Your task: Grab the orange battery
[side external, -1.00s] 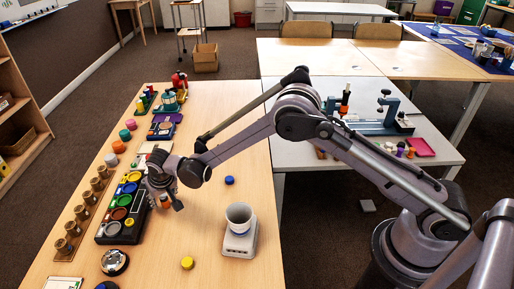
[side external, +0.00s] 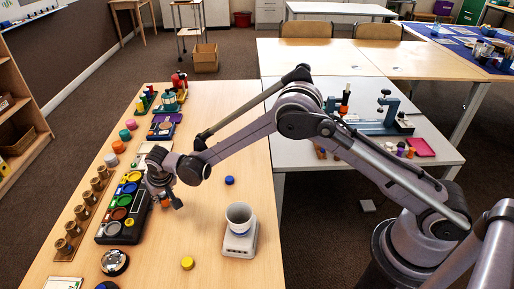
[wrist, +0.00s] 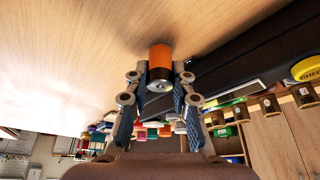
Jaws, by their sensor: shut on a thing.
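The orange battery (wrist: 160,58) has an orange body with a dark band and a metal end. In the wrist view it sits between the two fingers of my gripper (wrist: 160,80), which are shut on it. In the side view my gripper (side external: 170,202) is low over the wooden table, just right of the black tray, and a bit of the orange battery (side external: 164,203) shows between the fingers. I cannot tell whether the battery touches the table.
The black tray (side external: 104,234) with several coloured round wells lies left of my gripper.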

